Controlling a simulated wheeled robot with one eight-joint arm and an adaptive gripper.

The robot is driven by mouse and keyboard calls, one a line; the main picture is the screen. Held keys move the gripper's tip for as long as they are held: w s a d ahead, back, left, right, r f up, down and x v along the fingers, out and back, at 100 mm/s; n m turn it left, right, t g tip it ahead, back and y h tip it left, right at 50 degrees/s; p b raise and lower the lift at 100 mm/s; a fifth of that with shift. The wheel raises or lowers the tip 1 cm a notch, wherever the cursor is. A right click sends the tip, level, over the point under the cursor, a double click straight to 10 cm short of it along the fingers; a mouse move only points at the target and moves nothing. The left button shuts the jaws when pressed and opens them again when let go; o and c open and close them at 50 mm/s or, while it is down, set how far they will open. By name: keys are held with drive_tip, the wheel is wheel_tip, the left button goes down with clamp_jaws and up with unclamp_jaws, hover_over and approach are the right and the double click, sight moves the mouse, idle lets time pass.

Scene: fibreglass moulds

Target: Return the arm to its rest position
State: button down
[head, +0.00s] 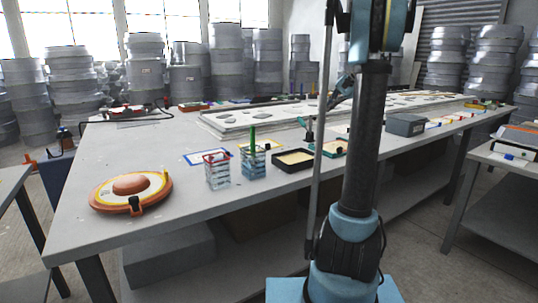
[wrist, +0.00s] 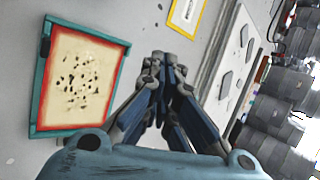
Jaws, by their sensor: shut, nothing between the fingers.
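My gripper (wrist: 165,62) shows in the wrist view with its dark blue fingers brought together at the tips and nothing between them. It is above the grey tabletop, apart from the things on it. My upright arm stands in front of the table in the head view. Left of the fingers in the wrist view is a teal-framed tray (wrist: 37,100) with a red inner border and a cream surface with dark specks. In the head view my arm hides part of the table.
The long grey table (head: 130,150) holds an orange round mould (head: 131,190), a red-rimmed wire basket (head: 217,172), a teal basket (head: 253,163), a black tray (head: 293,160) and a grey box (head: 405,125). Stacked grey moulds (head: 145,65) stand behind. A second table (head: 500,158) is at right.

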drive_tip(key=s+a+f+n+g+h, duration=0.15)
drive_tip(key=s+a+f, duration=0.35)
drive_tip(key=s, duration=0.8)
drive_tip(key=s+a+f+n+h, duration=0.2)
drive_tip(key=s+a+f+n, duration=0.15)
drive_tip(key=s, duration=0.95)
drive_tip(key=s+f+n+h, duration=0.4)
drive_tip(key=s+f, duration=1.4)
drive_tip(key=s, duration=0.1)
drive_tip(key=shift+s+d+f, duration=0.3)
drive_tip(key=shift+d+f, duration=0.1)
drive_tip(key=shift+d, duration=0.05)
drive_tip(key=shift+w+f, duration=0.2)
drive_tip(key=shift+w, duration=0.3)
